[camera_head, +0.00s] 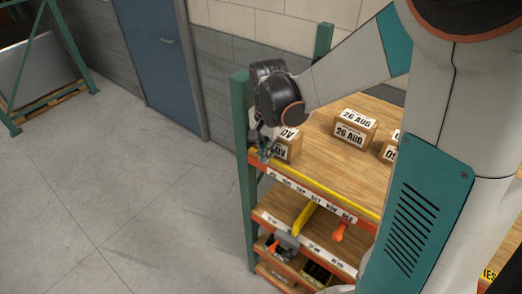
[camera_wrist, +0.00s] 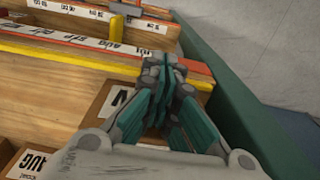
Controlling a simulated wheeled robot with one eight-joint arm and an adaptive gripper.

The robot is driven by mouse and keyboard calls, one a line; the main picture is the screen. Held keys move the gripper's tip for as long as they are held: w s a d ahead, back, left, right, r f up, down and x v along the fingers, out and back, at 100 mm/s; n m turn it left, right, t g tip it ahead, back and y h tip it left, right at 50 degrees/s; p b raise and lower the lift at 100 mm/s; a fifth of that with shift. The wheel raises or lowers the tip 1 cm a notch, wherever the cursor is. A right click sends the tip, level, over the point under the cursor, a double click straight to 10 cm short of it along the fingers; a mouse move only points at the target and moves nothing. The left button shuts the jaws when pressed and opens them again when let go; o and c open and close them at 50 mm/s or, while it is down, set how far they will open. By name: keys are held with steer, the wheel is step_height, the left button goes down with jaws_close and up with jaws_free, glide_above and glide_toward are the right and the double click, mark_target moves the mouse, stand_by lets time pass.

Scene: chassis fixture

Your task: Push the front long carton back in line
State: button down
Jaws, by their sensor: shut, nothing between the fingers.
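A brown carton (camera_head: 288,148) with a white label ending in "OV" stands at the left end of the top wooden shelf (camera_head: 335,180), close to its front edge. It also shows in the wrist view (camera_wrist: 94,118), where its label begins with "N" and my gripper (camera_wrist: 168,68) covers its right part. My gripper (camera_head: 264,150) is shut and empty, beside the carton at the shelf's left front corner. I cannot tell whether the fingers touch it. A carton labelled "26 AUG" (camera_head: 354,129) stands farther right. Which carton is the long one is unclear.
A green post (camera_head: 243,160) rises close to my gripper. A yellow strip (camera_head: 345,202) and month labels run along the front edge. Another carton (camera_head: 389,151) stands right, partly behind my arm. Lower shelves hold bins and an orange object (camera_head: 339,231). The floor left is clear.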

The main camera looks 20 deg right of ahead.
steer(key=shift+d, duration=0.15)
steer(key=w+d+b, duration=0.1)
steer(key=w+d, duration=0.2)
steer(key=d, duration=0.2)
steer(key=w+d+b, duration=0.2)
steer(key=w+d, duration=0.2)
steer(key=d, duration=0.1)
steer(key=w+d+b, duration=0.2)
steer(key=w+d, duration=0.1)
steer(key=d, duration=0.3)
steer(key=shift+w, duration=0.4)
steer(key=shift+s+a, duration=0.1)
steer(key=shift+a, duration=0.05)
